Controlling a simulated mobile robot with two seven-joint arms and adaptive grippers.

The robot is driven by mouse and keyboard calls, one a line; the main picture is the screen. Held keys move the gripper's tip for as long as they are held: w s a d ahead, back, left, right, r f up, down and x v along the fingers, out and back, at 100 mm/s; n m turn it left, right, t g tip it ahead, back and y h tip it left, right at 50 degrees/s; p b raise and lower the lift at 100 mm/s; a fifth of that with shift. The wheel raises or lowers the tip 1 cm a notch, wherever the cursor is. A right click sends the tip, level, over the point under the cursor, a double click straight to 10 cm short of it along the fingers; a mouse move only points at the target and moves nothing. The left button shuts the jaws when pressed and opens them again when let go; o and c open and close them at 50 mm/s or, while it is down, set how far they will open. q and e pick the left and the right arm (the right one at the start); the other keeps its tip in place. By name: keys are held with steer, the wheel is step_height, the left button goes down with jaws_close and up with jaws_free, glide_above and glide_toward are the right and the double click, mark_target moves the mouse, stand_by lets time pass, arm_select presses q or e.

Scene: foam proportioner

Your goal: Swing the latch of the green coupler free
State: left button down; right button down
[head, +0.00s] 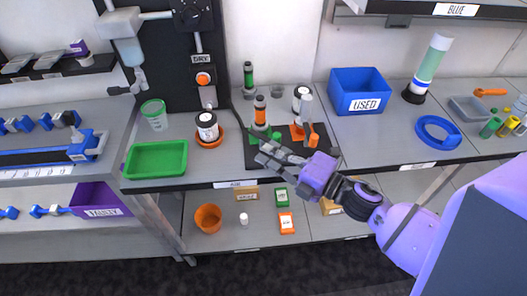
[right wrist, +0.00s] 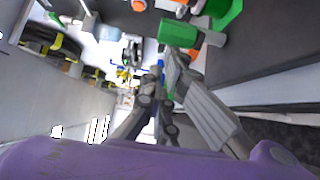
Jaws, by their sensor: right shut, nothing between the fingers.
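Green coupler parts (head: 277,137) show on the black mat (head: 263,164) at the middle of the bench. My right gripper (head: 264,156) reaches in from the right and is shut and empty, with its fingertips just in front of these green parts. In the right wrist view a green cylinder (right wrist: 178,33) lies just beyond the fingertips (right wrist: 172,60). I cannot tell whether they touch. The coupler's latch is too small and partly hidden to make out. My left gripper is not in view.
Orange fittings (head: 314,138) and a white jar (head: 302,92) stand close around the green parts. A green tray (head: 157,160) lies to the left. A blue USED bin (head: 359,90) stands behind to the right. The bench in front of the blue bin is clear.

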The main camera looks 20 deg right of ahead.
steer(key=shift+d+f+n+g+y, duration=0.1)
steer(key=shift+d+n+g+y, duration=0.55)
steer(key=shift+y, duration=0.35)
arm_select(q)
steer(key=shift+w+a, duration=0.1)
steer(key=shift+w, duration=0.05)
arm_select(e)
steer(key=shift+d, duration=0.6)
steer(key=shift+w+d, duration=0.2)
steer(key=shift+d, duration=0.1)
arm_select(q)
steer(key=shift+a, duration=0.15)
arm_select(e)
steer(key=shift+a+h, duration=0.1)
steer(key=shift+h, duration=0.2)
